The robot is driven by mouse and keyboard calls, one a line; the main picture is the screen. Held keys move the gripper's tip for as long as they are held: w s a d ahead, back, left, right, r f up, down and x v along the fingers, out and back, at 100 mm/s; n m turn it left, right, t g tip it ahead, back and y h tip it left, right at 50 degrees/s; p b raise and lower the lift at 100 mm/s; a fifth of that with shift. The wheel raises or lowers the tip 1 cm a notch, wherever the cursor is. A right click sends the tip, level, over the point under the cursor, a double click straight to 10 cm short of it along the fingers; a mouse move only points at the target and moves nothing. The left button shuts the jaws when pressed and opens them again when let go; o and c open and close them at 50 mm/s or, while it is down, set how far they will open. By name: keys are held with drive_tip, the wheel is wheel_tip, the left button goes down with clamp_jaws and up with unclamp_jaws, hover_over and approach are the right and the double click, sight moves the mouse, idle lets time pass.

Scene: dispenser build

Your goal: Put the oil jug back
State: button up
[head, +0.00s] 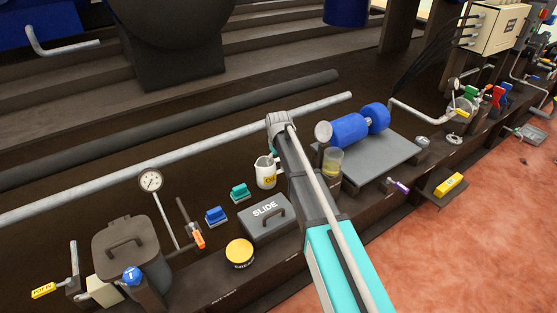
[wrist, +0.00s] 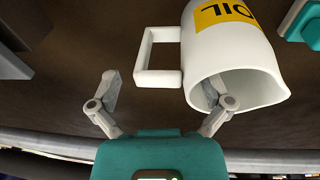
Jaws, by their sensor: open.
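The white oil jug (head: 266,173) with a yellow label stands on the dark ledge, behind and right of the grey SLIDE box. In the wrist view the jug (wrist: 236,52) shows its open mouth, part of the "OIL" label and a square handle (wrist: 146,57). My gripper (wrist: 162,88) is open. One finger is beside the outer side of the handle; the other overlaps the jug's mouth, and I cannot tell whether it is inside. In the head view my gripper (head: 270,156) is at the jug's top, partly hidden by my arm.
A grey pipe (head: 190,155) runs behind.

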drive_tip(key=shift+r, duration=0.1)
wheel_tip(320, 180, up, 12)
drive_tip(key=s+p, duration=0.2)
drive_tip(key=p, duration=1)
idle(0.3)
idle(0.6)
